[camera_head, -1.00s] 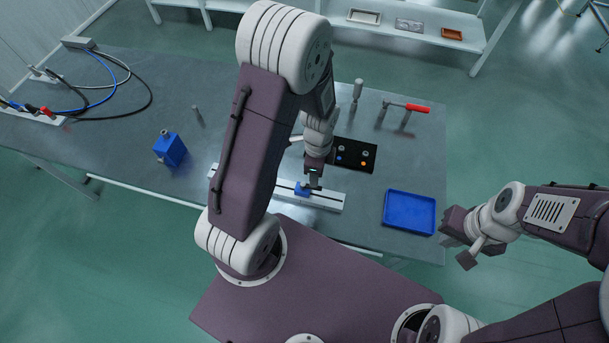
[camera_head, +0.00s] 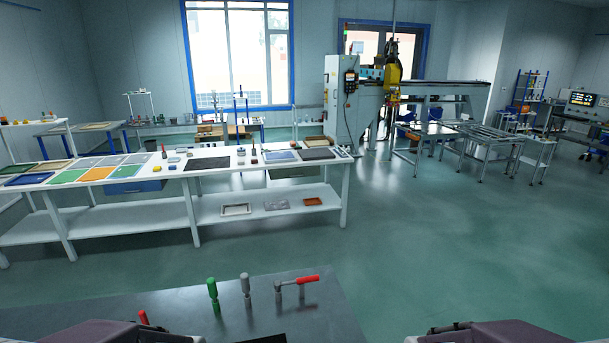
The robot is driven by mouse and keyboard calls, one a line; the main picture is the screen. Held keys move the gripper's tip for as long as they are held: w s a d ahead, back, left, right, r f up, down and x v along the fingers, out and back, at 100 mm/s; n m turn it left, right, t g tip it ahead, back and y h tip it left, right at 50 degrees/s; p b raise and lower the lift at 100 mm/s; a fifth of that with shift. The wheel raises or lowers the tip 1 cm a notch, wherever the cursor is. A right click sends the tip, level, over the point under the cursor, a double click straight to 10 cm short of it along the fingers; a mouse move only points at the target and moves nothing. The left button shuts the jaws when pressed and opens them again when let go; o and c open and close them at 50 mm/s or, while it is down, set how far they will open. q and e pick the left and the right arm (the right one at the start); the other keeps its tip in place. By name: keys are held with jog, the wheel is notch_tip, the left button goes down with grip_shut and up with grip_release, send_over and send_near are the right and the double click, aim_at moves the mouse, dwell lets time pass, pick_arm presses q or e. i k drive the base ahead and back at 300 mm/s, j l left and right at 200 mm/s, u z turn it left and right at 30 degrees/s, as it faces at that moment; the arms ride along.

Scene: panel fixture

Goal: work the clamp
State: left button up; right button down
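A clamp-like tool with a red handle (camera_head: 308,280) stands at the far edge of the grey table (camera_head: 335,322). Its handle lies about level, pointing right, on grey metal posts. To its left stand a grey upright handle (camera_head: 245,284) and a green upright handle (camera_head: 212,290). A small red tip (camera_head: 143,317) shows further left, its lower part hidden. Neither gripper is in view; only dark parts of my arms show at the bottom left and bottom right corners.
A long white bench (camera_head: 140,168) with coloured trays and small parts stands behind the table. Its lower shelf (camera_head: 290,194) holds several trays. Open green floor (camera_head: 420,235) lies to the right. A machine cabinet (camera_head: 341,100) stands at the back.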

aim_at(142, 314)
jog(key=j+u, duration=0.15)
jog(key=j, duration=0.5)
jog(key=i+j+u, duration=0.15)
jog(key=j, duration=0.5)
jog(key=j+u, duration=0.15)
jog(key=j, duration=0.5)
jog(key=i, duration=0.05)
